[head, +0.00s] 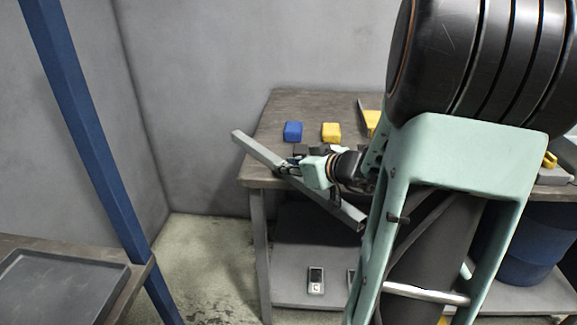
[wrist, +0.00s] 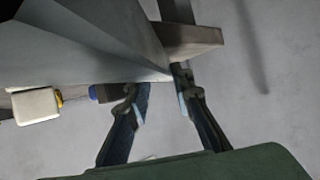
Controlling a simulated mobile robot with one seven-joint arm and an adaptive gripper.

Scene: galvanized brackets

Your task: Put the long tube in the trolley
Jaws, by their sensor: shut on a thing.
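The long tube (head: 258,149) is a grey square metal tube. It slants from upper left to lower right in the head view, in front of the workbench's left edge. My gripper (head: 289,168) is shut on it around its middle and holds it clear of the bench top. In the wrist view the tube (wrist: 85,45) seems to be the broad grey shape narrowing between my two fingers (wrist: 160,95). A dark tray (head: 60,283) on a brown top beside a blue post stands at lower left; I cannot tell whether this is the trolley.
The workbench (head: 300,105) carries a blue block (head: 293,131), a yellow block (head: 331,132) and other parts. Its lower shelf (head: 290,288) holds a small device (head: 316,280). A blue post (head: 95,150) rises at left. Bare floor (head: 205,260) lies between.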

